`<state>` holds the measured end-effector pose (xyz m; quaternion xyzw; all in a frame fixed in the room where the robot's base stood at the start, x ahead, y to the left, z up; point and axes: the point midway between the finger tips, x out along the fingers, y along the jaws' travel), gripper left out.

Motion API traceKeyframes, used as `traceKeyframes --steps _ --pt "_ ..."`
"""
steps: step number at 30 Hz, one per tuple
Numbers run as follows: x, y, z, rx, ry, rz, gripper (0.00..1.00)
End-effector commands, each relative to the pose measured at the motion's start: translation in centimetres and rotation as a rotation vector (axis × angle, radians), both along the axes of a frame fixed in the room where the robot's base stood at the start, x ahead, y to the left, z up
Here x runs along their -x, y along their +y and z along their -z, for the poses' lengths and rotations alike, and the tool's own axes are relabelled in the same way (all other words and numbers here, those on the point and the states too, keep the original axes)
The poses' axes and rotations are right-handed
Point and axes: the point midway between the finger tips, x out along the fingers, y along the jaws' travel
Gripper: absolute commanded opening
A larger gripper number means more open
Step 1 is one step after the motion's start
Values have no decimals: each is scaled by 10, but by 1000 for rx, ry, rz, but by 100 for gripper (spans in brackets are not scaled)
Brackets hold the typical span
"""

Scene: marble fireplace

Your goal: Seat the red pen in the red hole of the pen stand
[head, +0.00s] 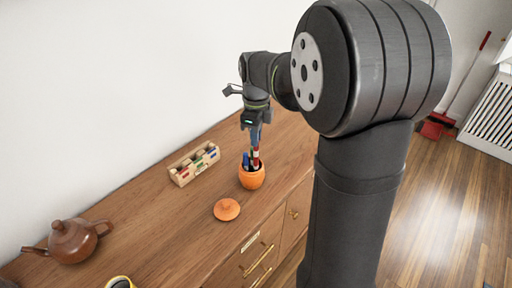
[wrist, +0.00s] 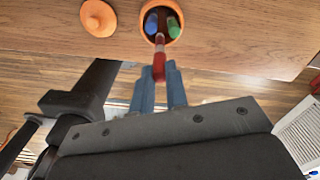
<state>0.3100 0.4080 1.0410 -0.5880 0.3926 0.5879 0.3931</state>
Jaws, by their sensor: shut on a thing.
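The red pen (wrist: 159,62) is held by my gripper (wrist: 160,75), which is shut on its upper part. Its lower end reaches into the mouth of the orange pot (head: 252,179), beside a blue pen (wrist: 151,22) and a green pen (wrist: 173,27). In the head view my gripper (head: 255,137) is right above the pot, pointing down. The pen stand (head: 194,163) is a pale wooden block with coloured marks, to the left of the pot on the dresser top. Its holes are too small to make out clearly, and it is not in the wrist view.
An orange lid (head: 227,209) lies in front of the pot. A brown teapot (head: 72,241) and a yellow-rimmed cup (head: 119,283) are at the lower left. The white wall runs close behind the stand. The dresser's front edge is near the pot.

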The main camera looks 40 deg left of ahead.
Motion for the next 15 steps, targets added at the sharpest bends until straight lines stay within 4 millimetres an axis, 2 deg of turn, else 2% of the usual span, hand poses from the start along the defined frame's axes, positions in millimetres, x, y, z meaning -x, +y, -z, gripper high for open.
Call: traceKeyframes --steps 3,9,15 --pt "0 0 -29 -4 -3 0 0" --pt "0 0 -72 -3 -1 0 0" --pt "0 0 -100 -1 -1 0 0"
